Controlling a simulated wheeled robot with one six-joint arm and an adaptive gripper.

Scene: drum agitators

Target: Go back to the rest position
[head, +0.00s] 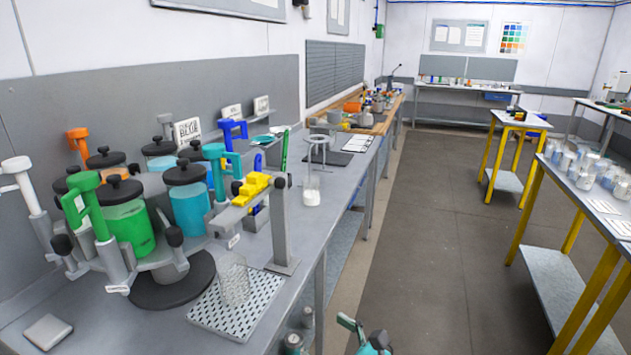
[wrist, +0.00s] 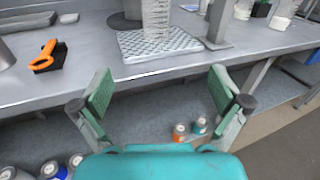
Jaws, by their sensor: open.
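My gripper (wrist: 162,100) is open and empty in the wrist view, with its two green-padded fingers spread wide. It is in front of the bench's front edge, with nothing between the fingers but the view of the floor and lower shelf. In the head view part of my gripper (head: 364,338) shows at the bottom edge, beside the bench; its fingertips are only partly in view there. The grey bench (head: 335,190) runs along the left. A clear ribbed beaker (head: 233,280) stands on a perforated drip tray (head: 215,318), and the tray also shows in the wrist view (wrist: 185,43).
A carousel of lidded jars with green (head: 127,225) and blue (head: 188,200) liquid stands on the bench. A grey post (head: 280,225) with a yellow part rises beside the tray. The aisle floor (head: 430,240) is clear.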

